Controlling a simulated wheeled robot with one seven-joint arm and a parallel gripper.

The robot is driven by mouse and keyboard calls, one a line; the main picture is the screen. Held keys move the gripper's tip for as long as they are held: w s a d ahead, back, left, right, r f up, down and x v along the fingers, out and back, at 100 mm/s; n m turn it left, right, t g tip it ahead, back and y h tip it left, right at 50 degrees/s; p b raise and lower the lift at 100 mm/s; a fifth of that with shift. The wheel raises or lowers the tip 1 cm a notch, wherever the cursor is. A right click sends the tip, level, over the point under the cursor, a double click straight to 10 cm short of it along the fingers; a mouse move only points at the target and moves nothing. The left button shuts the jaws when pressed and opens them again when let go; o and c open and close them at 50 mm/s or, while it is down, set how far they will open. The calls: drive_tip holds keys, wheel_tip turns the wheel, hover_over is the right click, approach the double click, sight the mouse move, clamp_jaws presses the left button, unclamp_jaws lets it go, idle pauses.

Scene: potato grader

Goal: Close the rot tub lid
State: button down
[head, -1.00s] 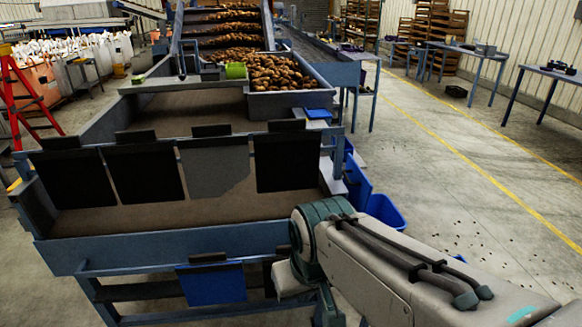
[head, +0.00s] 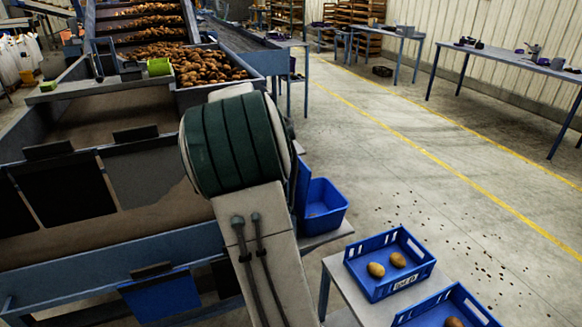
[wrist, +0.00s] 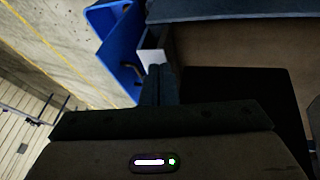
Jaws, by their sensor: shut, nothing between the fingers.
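A blue tub (head: 324,212) stands open beside the right side of the grader, and I can see into it. A blue panel that looks like its lid (head: 304,184) stands upright at the tub's left edge, partly hidden by my arm. In the wrist view, blue plastic of the tub or its lid (wrist: 118,50) shows just left of and beyond the fingertips. My gripper (wrist: 159,72) is shut and empty. Its tips are close to the blue plastic; I cannot tell if they touch it. In the head view my arm hides the gripper.
The grader frame (head: 150,240) with dark hanging flaps is on the left. A heap of potatoes (head: 205,66) lies in its hopper. Front right, a small table (head: 345,290) carries blue crates (head: 375,287) with potatoes. Open floor (head: 440,170) lies to the right.

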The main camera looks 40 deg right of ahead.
drive_tip(key=w+d+f+h, duration=0.1)
drive_tip(key=w+d+h, duration=0.1)
drive_tip(key=w+d, duration=0.35)
drive_tip(key=p, duration=0.2)
approach(299, 171)
drive_tip(key=f, duration=0.1)
drive_tip(key=w+f, duration=0.1)
drive_tip(key=f, duration=0.1)
drive_tip(key=w+f, duration=0.1)
drive_tip(key=shift+w+a+f, duration=0.25)
drive_tip(key=shift+a+f, duration=0.1)
drive_tip(key=shift+f, duration=0.05)
drive_tip(key=shift+s+d+p, duration=0.2)
drive_tip(key=shift+d+p, duration=0.2)
drive_tip(key=shift+d, duration=0.5)
drive_tip(key=shift+s+d+p, duration=0.25)
drive_tip(key=shift+d+p, duration=0.1)
drive_tip(key=shift+d, duration=0.5)
drive_tip(key=shift+f, duration=0.1)
